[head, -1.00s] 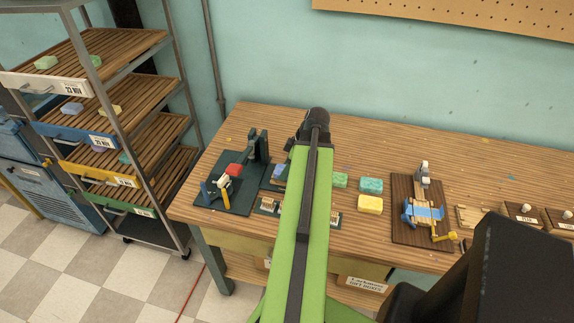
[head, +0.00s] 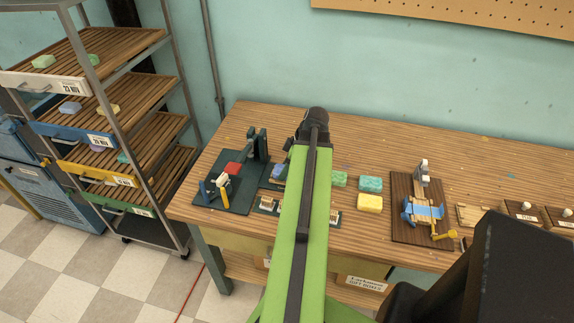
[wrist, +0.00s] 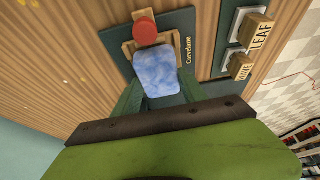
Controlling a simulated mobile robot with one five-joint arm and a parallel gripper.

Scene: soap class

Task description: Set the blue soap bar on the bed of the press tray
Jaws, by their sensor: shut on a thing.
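The blue soap bar (wrist: 155,73) is marbled light blue and sits between the two green fingers of my gripper (wrist: 160,88) in the wrist view. My gripper is shut on it. In the head view my arm hides most of the gripper; a bit of blue (head: 277,171) shows left of the arm.
Wooden stamp blocks, one marked LEAF (wrist: 254,30), lie beside the board. In the head view a dark green press base (head: 240,195) stands left. Green (head: 371,184) and yellow (head: 370,203) bars and a brown board (head: 410,225) lie right of my arm. A rack (head: 150,130) stands far left.

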